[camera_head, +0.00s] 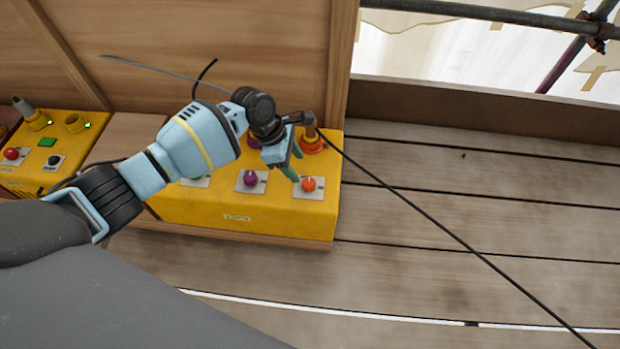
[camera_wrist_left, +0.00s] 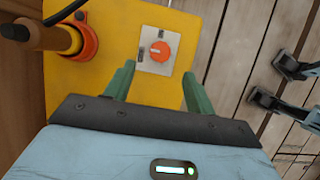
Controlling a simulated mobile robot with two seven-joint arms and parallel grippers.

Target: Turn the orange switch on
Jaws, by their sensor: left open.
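The orange switch (camera_head: 308,184) is a round knob on a pale plate at the right end of a yellow box (camera_head: 240,216). In the left wrist view the orange switch (camera_wrist_left: 160,50) lies just beyond the fingertips, with a light mark across its face. My left gripper (camera_head: 295,167) is open above the box, its green fingers pointing down near the knob. In the left wrist view the left gripper (camera_wrist_left: 158,88) has its fingers apart, one on each side of the line to the knob, with nothing between them.
A purple knob (camera_head: 251,179) sits left of the orange one. An orange socket with a plug (camera_head: 312,141) is behind it, and a black cable runs right across the planks. Another yellow box (camera_head: 38,160) stands far left.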

